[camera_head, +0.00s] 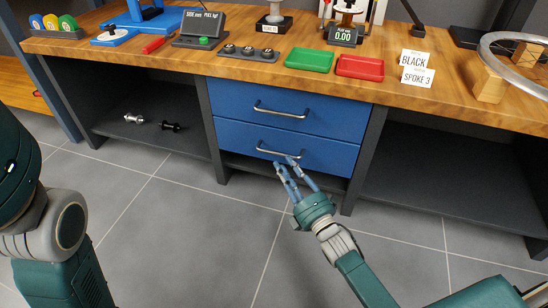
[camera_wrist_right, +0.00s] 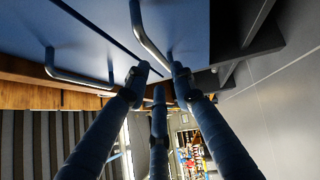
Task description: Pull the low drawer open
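The low drawer (camera_head: 232,136) is the lower of two blue drawers under the workbench, and its front looks shut, flush with the upper one. Its silver bar handle (camera_head: 268,152) runs across its front. My right gripper (camera_head: 287,164) is just below and in front of this handle, fingers pointing up toward it. In the right wrist view the handle (camera_wrist_right: 149,35) reaches down to the tips of my spread fingers (camera_wrist_right: 160,74). I cannot tell whether they touch it. The gripper is open. My left arm shows at the left edge, but its gripper is out of view.
The upper drawer (camera_head: 225,96) with its own handle (camera_head: 280,110) is just above. Dark bench legs (camera_head: 364,150) flank the drawers. Green (camera_head: 310,60) and red (camera_head: 360,68) trays sit on the wooden benchtop (camera_head: 240,75). The tiled floor (camera_head: 190,215) in front is clear.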

